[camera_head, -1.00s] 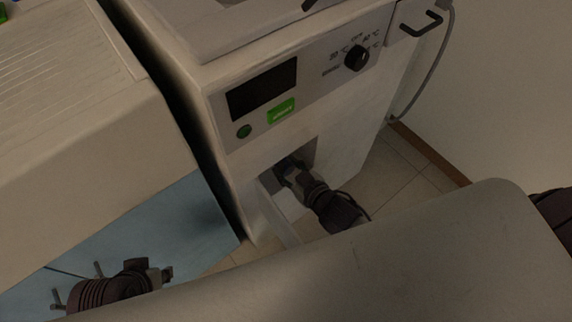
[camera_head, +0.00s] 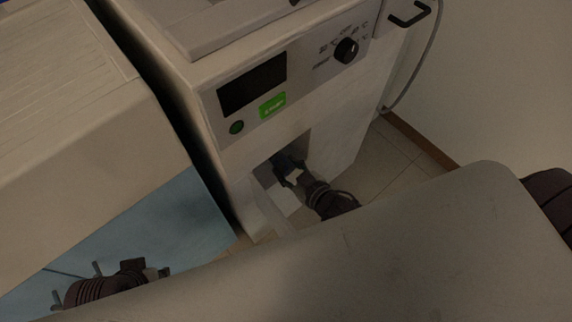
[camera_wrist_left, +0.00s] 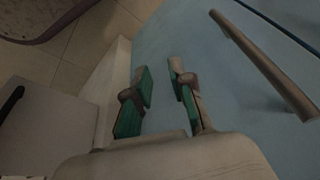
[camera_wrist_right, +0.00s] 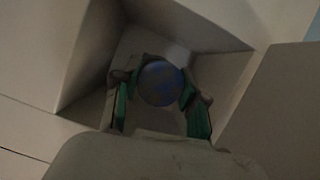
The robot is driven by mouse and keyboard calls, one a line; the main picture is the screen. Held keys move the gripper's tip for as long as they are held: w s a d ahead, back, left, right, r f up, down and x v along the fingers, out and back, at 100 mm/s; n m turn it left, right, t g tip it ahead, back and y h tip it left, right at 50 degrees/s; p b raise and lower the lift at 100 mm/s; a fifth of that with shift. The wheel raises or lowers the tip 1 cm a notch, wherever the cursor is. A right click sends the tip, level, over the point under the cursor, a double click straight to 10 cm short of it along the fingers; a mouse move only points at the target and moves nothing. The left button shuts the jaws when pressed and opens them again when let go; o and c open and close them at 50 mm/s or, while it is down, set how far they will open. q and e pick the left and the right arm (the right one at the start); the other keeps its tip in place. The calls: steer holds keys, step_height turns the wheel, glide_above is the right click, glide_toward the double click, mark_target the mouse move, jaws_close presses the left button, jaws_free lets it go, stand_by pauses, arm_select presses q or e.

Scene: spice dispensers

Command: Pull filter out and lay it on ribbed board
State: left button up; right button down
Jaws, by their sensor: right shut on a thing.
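The filter (camera_wrist_right: 160,83) shows in the right wrist view as a round dark-blue end inside a square recess of the white machine. My right gripper (camera_head: 288,172) reaches into the recess (camera_head: 301,145) in the machine's front, and its fingers are shut around the filter. In the right wrist view the fingers (camera_wrist_right: 158,92) sit on both sides of it. The filter's rear is hidden. The ribbed board (camera_head: 55,60) is the pale grooved top at the upper left. My left gripper (camera_head: 163,273) is open and empty above a blue surface, with a gap between its fingers (camera_wrist_left: 160,85).
An open flap (camera_head: 270,200) stands below the recess. A blue cabinet front (camera_head: 165,235) with bar handles lies under the ribbed board.

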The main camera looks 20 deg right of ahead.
arm_select(q)
steer(key=shift+r+p, duration=0.55)
arm_select(e)
steer(key=shift+s+d, duration=0.25)
steer(key=shift+s, duration=0.4)
steer(key=shift+s+d, duration=0.2)
steer(key=shift+s, duration=0.45)
steer(key=shift+s+d, duration=0.25)
steer(key=shift+s, duration=0.4)
